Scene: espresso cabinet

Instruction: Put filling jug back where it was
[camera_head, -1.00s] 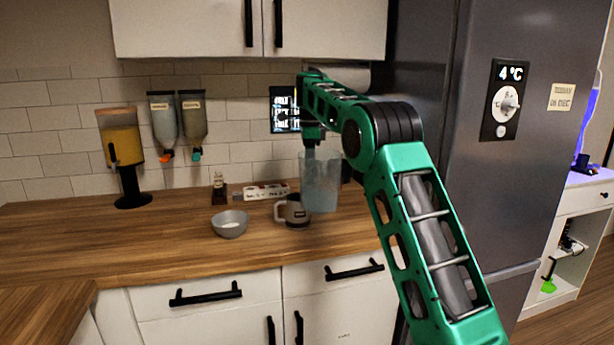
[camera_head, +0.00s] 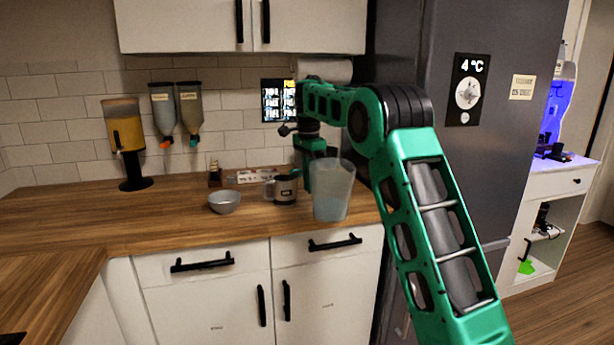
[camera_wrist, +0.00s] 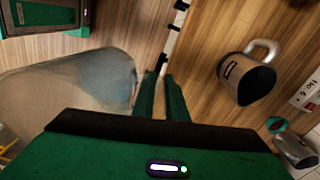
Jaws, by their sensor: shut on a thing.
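The filling jug (camera_head: 334,190) is a clear, tapered container with a little bluish liquid at the bottom. In the head view it is upright at the counter's front right, in front of my gripper. In the wrist view the jug (camera_wrist: 75,85) lies left of my fingers. My gripper (camera_wrist: 160,88) is shut with its fingers close together; the gripped part, seemingly the jug's handle, is hidden. I cannot tell whether the jug's base touches the counter.
A grey mug (camera_head: 286,189) stands just left of the jug; it also shows in the wrist view (camera_wrist: 240,78). A grey bowl (camera_head: 224,202) is further left. The fridge (camera_head: 500,130) bounds the right side. The counter's left part (camera_head: 90,215) is clear.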

